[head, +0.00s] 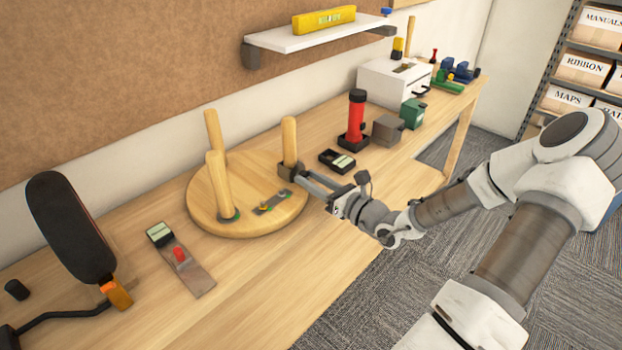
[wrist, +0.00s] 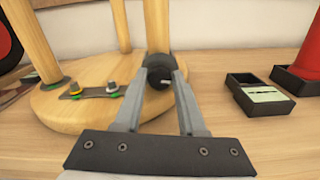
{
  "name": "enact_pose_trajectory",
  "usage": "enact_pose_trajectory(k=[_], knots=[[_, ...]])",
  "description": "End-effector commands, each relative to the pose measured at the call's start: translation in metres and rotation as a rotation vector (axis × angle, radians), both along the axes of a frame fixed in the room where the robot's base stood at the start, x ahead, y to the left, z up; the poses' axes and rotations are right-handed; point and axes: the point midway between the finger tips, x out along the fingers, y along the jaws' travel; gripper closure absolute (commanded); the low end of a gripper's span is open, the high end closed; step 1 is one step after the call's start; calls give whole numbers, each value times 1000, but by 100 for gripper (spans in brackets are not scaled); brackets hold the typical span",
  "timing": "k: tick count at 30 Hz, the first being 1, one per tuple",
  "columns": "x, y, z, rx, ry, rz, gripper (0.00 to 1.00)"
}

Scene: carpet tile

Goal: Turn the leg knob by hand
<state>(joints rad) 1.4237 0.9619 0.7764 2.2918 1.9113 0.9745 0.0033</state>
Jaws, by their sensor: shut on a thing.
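A round wooden disc (head: 246,226) lies on the workbench with several wooden legs standing up from it. The right-hand leg (head: 289,138) stands upright near the disc's right edge and also shows in the wrist view (wrist: 157,25). In the wrist view a dark round knob (wrist: 157,76) sits at this leg's foot. My gripper (wrist: 160,73) reaches in from the front with one finger on each side of the knob, shut on it. In the head view my gripper (head: 292,171) hides most of the knob. The other legs (head: 222,185) have green rings at their feet.
A metal plate with two small knobs (head: 272,203) lies on the disc. A black tray (head: 337,161) and a red cylinder (head: 356,118) stand to the right. A plate with a red knob (head: 180,254) lies front left. Bare bench lies in front of the disc.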

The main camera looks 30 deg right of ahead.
Motion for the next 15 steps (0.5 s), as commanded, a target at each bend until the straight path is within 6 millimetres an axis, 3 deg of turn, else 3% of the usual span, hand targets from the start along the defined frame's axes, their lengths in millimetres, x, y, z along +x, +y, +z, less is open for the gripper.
enact_pose_trajectory(k=[15], knots=[[0,-1,4,303,114,0,100]])
